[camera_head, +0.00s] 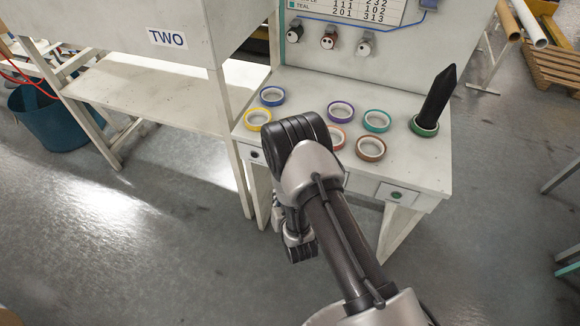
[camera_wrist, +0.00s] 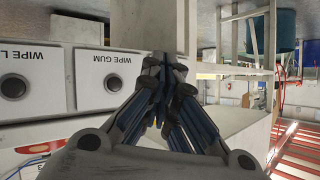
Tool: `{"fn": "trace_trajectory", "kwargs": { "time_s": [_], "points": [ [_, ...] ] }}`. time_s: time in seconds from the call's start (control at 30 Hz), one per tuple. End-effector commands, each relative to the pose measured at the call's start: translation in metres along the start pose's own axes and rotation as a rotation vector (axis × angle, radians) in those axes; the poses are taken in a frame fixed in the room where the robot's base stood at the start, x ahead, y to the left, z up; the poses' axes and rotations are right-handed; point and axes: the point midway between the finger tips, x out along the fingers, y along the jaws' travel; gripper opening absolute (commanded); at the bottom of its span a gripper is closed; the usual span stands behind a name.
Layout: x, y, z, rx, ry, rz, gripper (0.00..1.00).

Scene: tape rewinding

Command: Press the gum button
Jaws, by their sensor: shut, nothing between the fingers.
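The gum button (camera_wrist: 113,84) is a dark round button on a white panel marked "WIPE GUM" in the wrist view. My gripper (camera_wrist: 166,62) is shut and empty, its fingertips to the right of that button in the picture. I see no contact between them. A second dark button (camera_wrist: 14,87), its label starting "WIPE L", lies further left.
The white table (camera_head: 432,165) holds several coloured tape rolls, including a blue one (camera_head: 271,96) and a brown one (camera_head: 370,148). A black cone (camera_head: 437,98) stands in a green roll (camera_head: 424,126). A bench marked "TWO" (camera_head: 167,38) stands left. Floor in front is open.

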Motion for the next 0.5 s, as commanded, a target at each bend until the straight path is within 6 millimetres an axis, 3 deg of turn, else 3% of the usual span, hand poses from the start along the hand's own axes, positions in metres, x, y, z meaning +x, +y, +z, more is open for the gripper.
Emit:
{"fn": "trace_trajectory", "kwargs": {
  "time_s": [0.5],
  "points": [
    [0.042,0.032,-0.031,0.002,0.003,0.002,0.00]
  ]
}}
